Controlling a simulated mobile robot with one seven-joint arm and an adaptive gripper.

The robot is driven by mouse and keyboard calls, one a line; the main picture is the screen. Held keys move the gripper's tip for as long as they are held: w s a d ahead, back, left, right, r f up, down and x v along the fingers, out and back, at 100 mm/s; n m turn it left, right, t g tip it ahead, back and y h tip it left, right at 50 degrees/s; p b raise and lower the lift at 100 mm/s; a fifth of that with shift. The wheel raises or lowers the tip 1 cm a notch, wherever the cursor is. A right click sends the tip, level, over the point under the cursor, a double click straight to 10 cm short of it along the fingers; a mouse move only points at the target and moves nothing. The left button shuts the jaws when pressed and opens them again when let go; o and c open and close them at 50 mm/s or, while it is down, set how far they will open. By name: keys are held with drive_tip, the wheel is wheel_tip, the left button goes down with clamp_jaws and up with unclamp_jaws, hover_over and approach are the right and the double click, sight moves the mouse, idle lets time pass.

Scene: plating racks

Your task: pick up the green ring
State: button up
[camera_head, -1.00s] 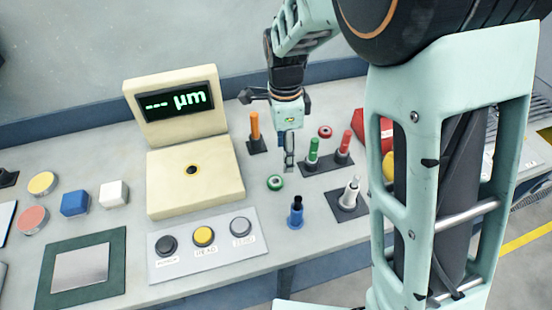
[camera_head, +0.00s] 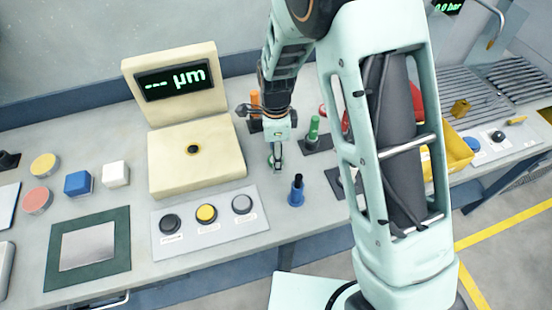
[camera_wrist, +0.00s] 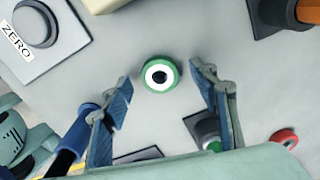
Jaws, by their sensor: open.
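The green ring (camera_wrist: 161,74) lies flat on the bench top in the wrist view, with a white inner band and a dark centre. It sits between and just beyond the two spread fingertips of my gripper (camera_wrist: 162,85). The fingers are apart and hold nothing. In the head view my gripper (camera_head: 277,165) points down at the ring, which is mostly hidden; a bit of the green ring (camera_head: 270,161) shows beside the fingers.
A green peg (camera_head: 314,128) and an orange peg (camera_head: 255,103) stand behind. A cream gauge (camera_head: 195,170) and a button panel (camera_head: 212,222) are at left. A red ring (camera_wrist: 285,137) lies nearby.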

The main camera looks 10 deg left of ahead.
drive_tip(key=shift+f, duration=0.4)
drive_tip(key=c, duration=1.1)
